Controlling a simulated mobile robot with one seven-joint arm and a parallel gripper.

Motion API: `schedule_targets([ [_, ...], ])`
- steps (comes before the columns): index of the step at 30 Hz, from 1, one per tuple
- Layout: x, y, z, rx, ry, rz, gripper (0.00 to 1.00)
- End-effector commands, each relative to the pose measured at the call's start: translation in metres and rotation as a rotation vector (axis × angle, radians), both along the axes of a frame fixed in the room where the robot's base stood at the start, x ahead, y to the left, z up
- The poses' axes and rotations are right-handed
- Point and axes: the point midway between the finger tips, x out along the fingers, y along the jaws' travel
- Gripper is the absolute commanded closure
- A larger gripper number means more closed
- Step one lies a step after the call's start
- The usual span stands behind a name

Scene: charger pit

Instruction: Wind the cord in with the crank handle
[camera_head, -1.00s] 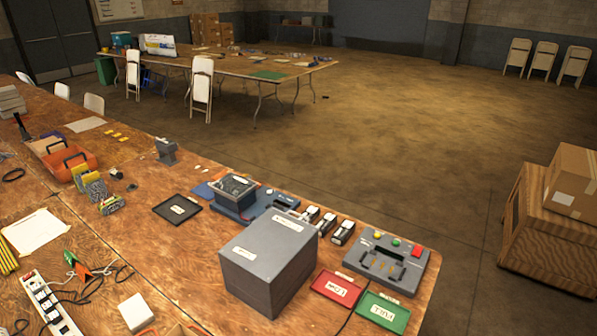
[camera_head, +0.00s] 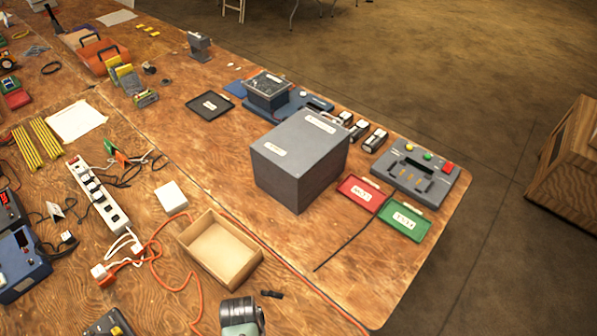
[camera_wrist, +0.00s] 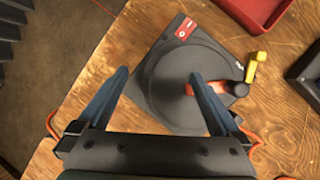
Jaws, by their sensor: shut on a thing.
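In the wrist view, a dark round cord reel (camera_wrist: 170,80) lies on the wooden table on a dark base with a red label. Its crank handle (camera_wrist: 213,89) is a red arm with a yellow knob (camera_wrist: 251,70), at the right side of the reel. My gripper (camera_wrist: 158,76) has its two blue fingers far apart over the reel, which shows between them; the contact points cannot be made out. The yellow knob is outside the right finger. Pieces of orange cord (camera_wrist: 52,125) show beside the fingers. The reel is not in the head view; an orange cord (camera_head: 155,270) runs there.
In the head view, a grey box (camera_head: 290,165), a red tray (camera_head: 362,192), a green tray (camera_head: 403,222) and a cardboard box (camera_head: 215,250) stand on the table. A power strip (camera_head: 97,195) lies at left. The wrist view shows the table edge at left and a red container (camera_wrist: 262,10).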

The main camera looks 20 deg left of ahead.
Motion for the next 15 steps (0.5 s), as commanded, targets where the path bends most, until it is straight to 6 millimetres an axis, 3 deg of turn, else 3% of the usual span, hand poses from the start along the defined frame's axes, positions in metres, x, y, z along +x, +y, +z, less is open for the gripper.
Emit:
schedule_targets([
  [1,0.109,0.039,0.000,0.180,-0.415,-0.051,0.31],
  [2,0.109,0.039,0.000,0.181,-0.415,-0.051,0.00],
  [15,0.105,0.039,0.014,0.180,-0.406,-0.046,0.00],
])
